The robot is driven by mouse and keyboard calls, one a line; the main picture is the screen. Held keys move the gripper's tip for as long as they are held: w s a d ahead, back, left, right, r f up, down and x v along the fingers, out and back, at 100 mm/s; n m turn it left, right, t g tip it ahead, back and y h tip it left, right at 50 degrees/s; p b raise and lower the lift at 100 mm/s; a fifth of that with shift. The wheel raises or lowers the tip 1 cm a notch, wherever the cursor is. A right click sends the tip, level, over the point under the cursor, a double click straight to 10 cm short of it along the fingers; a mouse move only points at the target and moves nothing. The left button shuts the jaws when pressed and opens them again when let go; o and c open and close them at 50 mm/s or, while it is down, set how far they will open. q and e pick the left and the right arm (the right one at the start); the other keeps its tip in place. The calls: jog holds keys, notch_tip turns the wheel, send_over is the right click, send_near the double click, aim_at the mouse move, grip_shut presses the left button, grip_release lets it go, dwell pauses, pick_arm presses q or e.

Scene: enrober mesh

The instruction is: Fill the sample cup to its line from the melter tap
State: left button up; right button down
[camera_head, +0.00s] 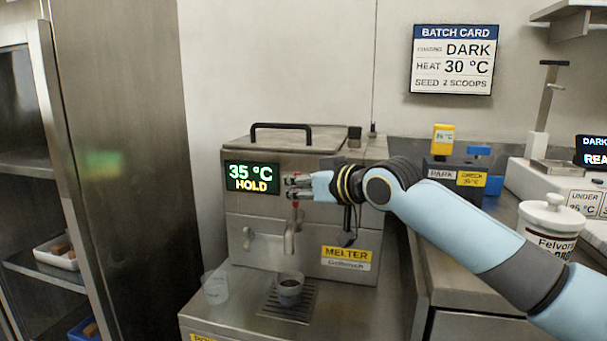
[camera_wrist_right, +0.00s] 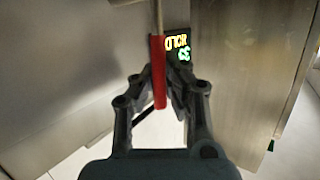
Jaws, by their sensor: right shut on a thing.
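The melter (camera_head: 340,225) is a steel box with a display (camera_head: 253,177) reading 35 °C HOLD. Its tap (camera_head: 289,238) points down from the front face. My right gripper (camera_head: 297,187) is shut on the red tap lever (camera_wrist_right: 158,75), which stands upright between the fingers in the wrist view. The sample cup (camera_head: 290,294) stands upright on the drip grate under the tap and holds something dark. Its fill line and exact level are too small to read. My left gripper is out of view.
A clear empty-looking cup (camera_head: 216,287) stands left of the drip grate (camera_head: 303,305). A batch card (camera_head: 453,59) on the wall reads DARK, 30 °C. A lidded white jar (camera_head: 550,222) stands on the right. A steel cabinet (camera_head: 125,130) borders the left.

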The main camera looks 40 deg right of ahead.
jog(key=shift+w+a+r+g+p, duration=0.1)
jog(key=shift+w+a+g+p, duration=0.1)
jog(key=shift+w+g+p, duration=0.15)
jog(key=c, duration=1.3)
grip_release()
jog(key=shift+s, duration=0.1)
jog(key=shift+c, duration=0.2)
jog(key=v, duration=1.2)
jog(key=shift+a, duration=0.1)
